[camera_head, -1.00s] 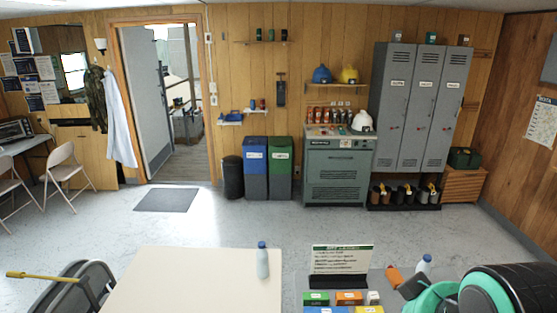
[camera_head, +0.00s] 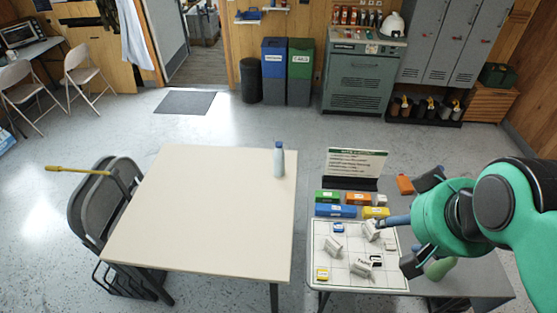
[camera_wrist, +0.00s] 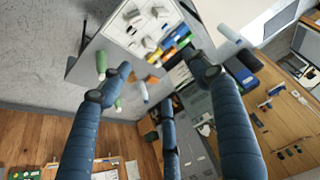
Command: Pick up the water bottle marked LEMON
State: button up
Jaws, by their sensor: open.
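A pale bottle with a blue cap (camera_head: 279,161) stands upright near the far right corner of the cream table (camera_head: 200,225). A green bottle (camera_head: 440,268) shows partly under my gripper on the grey table (camera_head: 470,280). In the wrist view there are a green bottle (camera_wrist: 101,62), a pale bottle (camera_wrist: 144,91) and a grey bottle (camera_wrist: 228,33). No label is readable, so I cannot tell which is LEMON. My gripper (camera_head: 404,222) is open and empty above the grey table's right part; its fingers also show in the wrist view (camera_wrist: 160,82).
A white gridded board (camera_head: 345,275) with several small blocks lies on the grey table. Coloured boxes (camera_head: 336,211) and a sign (camera_head: 355,163) stand behind it. An orange item (camera_head: 404,185) is near my fingers. A folding chair (camera_head: 92,205) stands left of the cream table.

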jog(key=shift+o, duration=0.2)
jog(key=shift+w+r, duration=0.1)
jog(key=w+a+r+g+p, duration=0.15)
jog(key=w+r, duration=0.25)
jog(key=w, duration=0.5)
jog(key=w+a+r, duration=0.2)
jog(key=w+r, duration=0.1)
jog(key=w, duration=0.6)
jog(key=m+g+p, duration=0.3)
jog(key=g+p, duration=0.1)
send_over(279, 143)
jog(key=f, duration=3.6)
jog(key=shift+s+d, duration=0.15)
jog(key=shift+d, duration=0.2)
jog(key=shift+a+f, duration=0.25)
jog(key=shift+f, duration=0.45)
